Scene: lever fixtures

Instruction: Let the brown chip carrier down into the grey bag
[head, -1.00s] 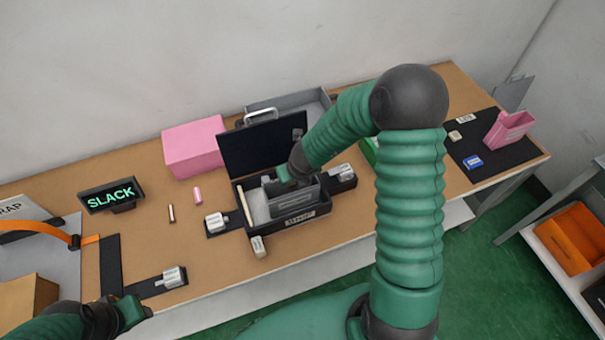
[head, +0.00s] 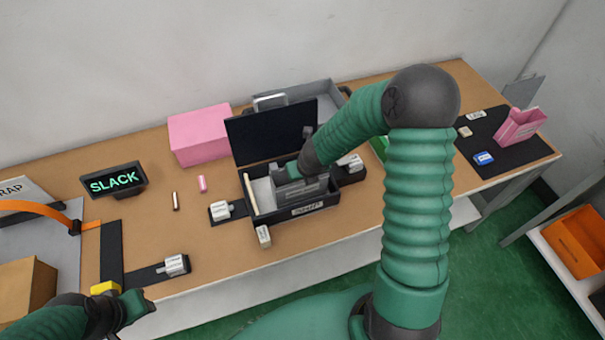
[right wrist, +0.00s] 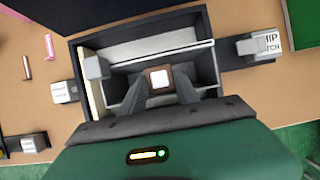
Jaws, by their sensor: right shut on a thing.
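The brown chip carrier (right wrist: 159,79), a small square with a pale centre, is between the fingers of my right gripper (right wrist: 160,85). It is over or inside the opening of the grey bag (right wrist: 120,82); its depth cannot be told. The grey bag (head: 300,190) stands in an open black case (head: 308,210). In the head view my right wrist hides the carrier and fingertips. My left gripper (head: 142,300) is low at the left, away from the case; its jaw opening is unclear.
The case's raised black lid (head: 272,132) stands behind the bag. Small labelled latches (head: 220,209) flank the case. A pink box (head: 200,135), a SLACK sign (head: 114,181) and a yellow piece (head: 105,288) are to the left. A pink holder (head: 520,125) stands far right.

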